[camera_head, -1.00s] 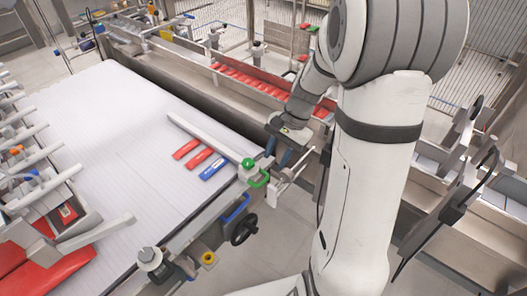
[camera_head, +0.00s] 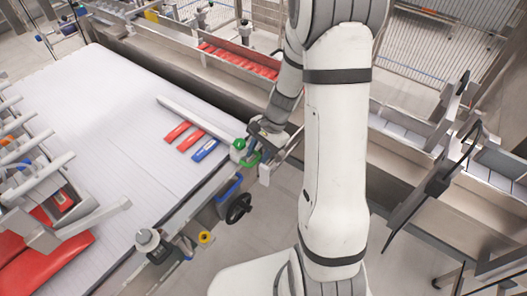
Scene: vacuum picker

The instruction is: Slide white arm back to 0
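The white arm (camera_head: 196,120) is a long pale bar lying slantwise over the white conveyor belt (camera_head: 105,120). Its near end meets a mount with a green knob (camera_head: 239,144) and a green handle (camera_head: 250,159) at the belt's right edge. My gripper (camera_head: 262,150) is at this mount, close beside the green handle. Its fingers are small and partly hidden by the mount, so I cannot tell whether they are open or touch the handle. I cannot read any scale or zero mark.
Two red packs (camera_head: 184,138) and a blue pack (camera_head: 206,150) lie on the belt beside the white arm. A blue handle (camera_head: 229,190) and a black handwheel (camera_head: 238,208) sit on the near frame. A metal trough with red packs (camera_head: 240,60) runs behind.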

